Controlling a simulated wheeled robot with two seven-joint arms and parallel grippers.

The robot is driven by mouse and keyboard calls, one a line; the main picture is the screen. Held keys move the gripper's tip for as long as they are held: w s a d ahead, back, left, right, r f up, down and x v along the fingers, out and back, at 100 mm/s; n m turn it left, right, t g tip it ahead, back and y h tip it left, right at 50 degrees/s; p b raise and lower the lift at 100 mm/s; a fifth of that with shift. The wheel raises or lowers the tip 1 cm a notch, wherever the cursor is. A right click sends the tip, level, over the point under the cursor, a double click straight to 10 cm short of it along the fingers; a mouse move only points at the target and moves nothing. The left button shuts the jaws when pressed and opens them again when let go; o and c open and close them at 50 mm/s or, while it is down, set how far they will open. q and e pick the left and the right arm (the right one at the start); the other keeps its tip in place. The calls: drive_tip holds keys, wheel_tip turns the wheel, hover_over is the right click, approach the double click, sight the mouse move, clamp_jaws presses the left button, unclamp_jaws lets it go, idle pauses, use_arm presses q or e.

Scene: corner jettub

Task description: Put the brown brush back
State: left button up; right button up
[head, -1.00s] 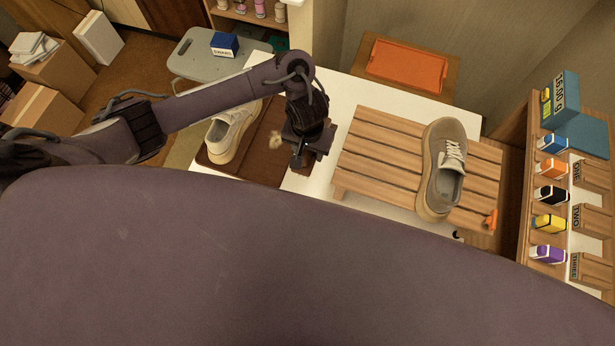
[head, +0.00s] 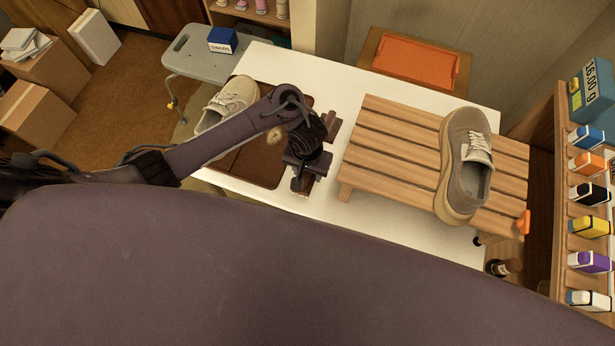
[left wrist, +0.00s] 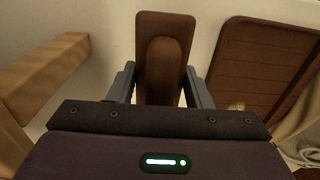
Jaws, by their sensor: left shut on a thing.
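The brown brush (left wrist: 182,32) has a flat oblong body with a raised rounded grip. In the left wrist view it sits between the two fingers of my left gripper (left wrist: 160,92), which is shut on it. In the head view my left gripper (head: 306,178) is over the white table, between the brown tray and the slatted rack. Part of the brush (head: 331,124) shows beyond the wrist there; the rest is hidden. I cannot tell whether the brush touches the table. My right gripper is not in view.
The brown tray (head: 262,170) has a pale shoe (head: 232,98) at its left edge. A wooden slatted rack (head: 385,155) holds a grey-tan shoe (head: 466,165). An orange tray (head: 415,62) stands behind. Coloured boxes (head: 588,194) line a shelf at right.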

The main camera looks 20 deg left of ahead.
sight(307, 177)
use_arm(q)
drive_tip(key=shift+f+b, duration=0.35)
drive_tip(key=shift+f, duration=1.2)
drive_tip(key=shift+f, duration=0.15)
drive_tip(key=o, duration=0.9)
wheel_tip(307, 177, up, 6)
drive_tip(key=p, duration=0.2)
drive_tip(key=shift+p, duration=0.4)
wheel_tip(307, 177, up, 6)
drive_tip(key=p, duration=0.5)
drive_tip(key=shift+r+p, duration=0.2)
drive_tip(key=shift+p, duration=0.15)
drive_tip(key=shift+s+f, duration=0.1)
